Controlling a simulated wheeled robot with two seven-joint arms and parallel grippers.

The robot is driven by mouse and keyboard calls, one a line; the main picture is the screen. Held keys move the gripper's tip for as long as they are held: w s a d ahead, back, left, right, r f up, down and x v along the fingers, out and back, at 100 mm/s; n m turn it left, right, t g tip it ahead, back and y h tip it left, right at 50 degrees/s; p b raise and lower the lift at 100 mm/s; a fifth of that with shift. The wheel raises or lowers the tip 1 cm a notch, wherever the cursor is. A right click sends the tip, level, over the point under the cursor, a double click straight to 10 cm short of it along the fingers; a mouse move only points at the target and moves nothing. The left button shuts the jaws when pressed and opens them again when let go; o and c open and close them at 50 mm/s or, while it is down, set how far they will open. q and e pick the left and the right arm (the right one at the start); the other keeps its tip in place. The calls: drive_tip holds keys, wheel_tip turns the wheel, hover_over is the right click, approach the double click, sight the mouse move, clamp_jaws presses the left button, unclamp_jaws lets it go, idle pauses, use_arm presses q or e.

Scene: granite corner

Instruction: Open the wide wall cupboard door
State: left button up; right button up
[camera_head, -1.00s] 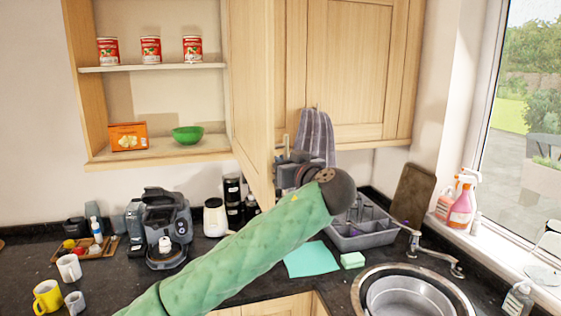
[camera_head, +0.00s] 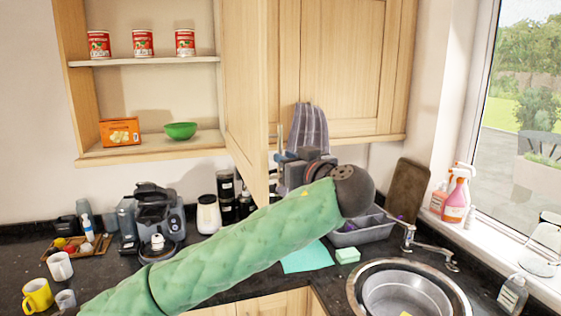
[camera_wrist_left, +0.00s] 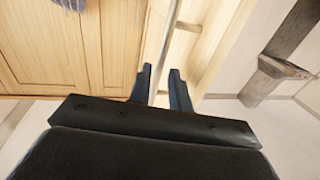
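The wide wall cupboard door (camera_head: 243,90) stands swung well out from the cupboard, seen nearly edge-on, and the shelves behind it are exposed. Its thin bar handle (camera_head: 280,138) is on the outer face near the free edge. My left gripper (camera_head: 281,160) is at the lower end of this handle. In the left wrist view the two fingers (camera_wrist_left: 160,84) are apart, with the handle bar (camera_wrist_left: 166,40) running between them and a gap on the right side. The left wrist hides part of the area behind it. My right gripper is in neither view.
The open cupboard holds several items: red cans (camera_head: 143,43), an orange box (camera_head: 120,132) and a green bowl (camera_head: 181,131). A shut cupboard door (camera_head: 345,60) with a hanging towel (camera_head: 309,130) is close on the right. The counter below holds a coffee machine (camera_head: 158,212) and a sink (camera_head: 410,290).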

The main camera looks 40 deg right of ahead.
use_arm(q)
drive_tip(key=shift+v, duration=0.9)
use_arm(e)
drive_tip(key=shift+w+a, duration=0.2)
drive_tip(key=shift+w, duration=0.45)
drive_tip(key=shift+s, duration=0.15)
